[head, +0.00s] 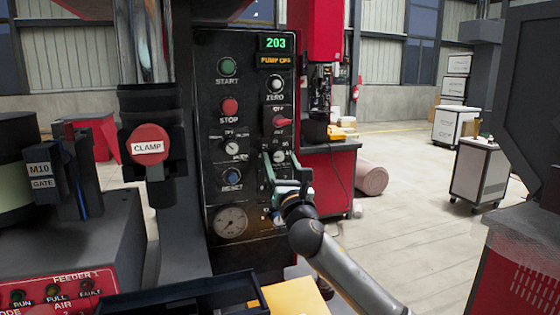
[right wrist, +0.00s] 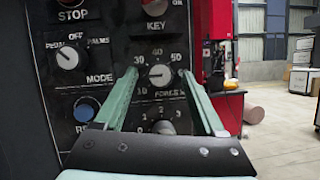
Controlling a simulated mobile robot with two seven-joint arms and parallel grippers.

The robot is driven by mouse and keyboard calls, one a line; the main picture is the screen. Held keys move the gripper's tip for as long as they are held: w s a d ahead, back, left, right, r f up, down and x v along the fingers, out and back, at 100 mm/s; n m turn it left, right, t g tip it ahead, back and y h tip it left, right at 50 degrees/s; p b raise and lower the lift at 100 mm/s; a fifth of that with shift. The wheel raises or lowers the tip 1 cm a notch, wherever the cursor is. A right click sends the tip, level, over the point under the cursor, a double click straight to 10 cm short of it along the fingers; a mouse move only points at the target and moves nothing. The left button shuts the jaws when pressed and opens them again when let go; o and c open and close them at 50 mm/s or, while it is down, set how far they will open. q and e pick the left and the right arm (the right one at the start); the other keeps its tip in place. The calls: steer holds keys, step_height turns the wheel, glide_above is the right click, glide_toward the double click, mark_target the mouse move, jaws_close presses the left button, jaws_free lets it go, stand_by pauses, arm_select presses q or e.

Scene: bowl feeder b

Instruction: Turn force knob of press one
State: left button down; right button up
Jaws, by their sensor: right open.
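The force knob is a small round light-grey dial on the black press panel (head: 213,140). In the right wrist view the force knob (right wrist: 160,75) sits between my two green fingers, with scale numbers around it and a partly covered "FORCE" label below. My right gripper (head: 277,164) is open, its fingertips at either side of the knob near the panel face. I cannot tell whether either finger touches the knob. In the head view the knob (head: 280,156) is partly hidden by the fingers. My left gripper is not in view.
A numbered dial (right wrist: 162,127) lies just below the force knob, partly hidden by my gripper. The red key switch (head: 281,121) is above, the mode knob (head: 232,147) to the left. The red clamp button (head: 148,144) stands further left. Open floor lies right of the panel.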

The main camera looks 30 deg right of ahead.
steer(key=shift+w, duration=0.2)
jaws_close()
stand_by(0.6)
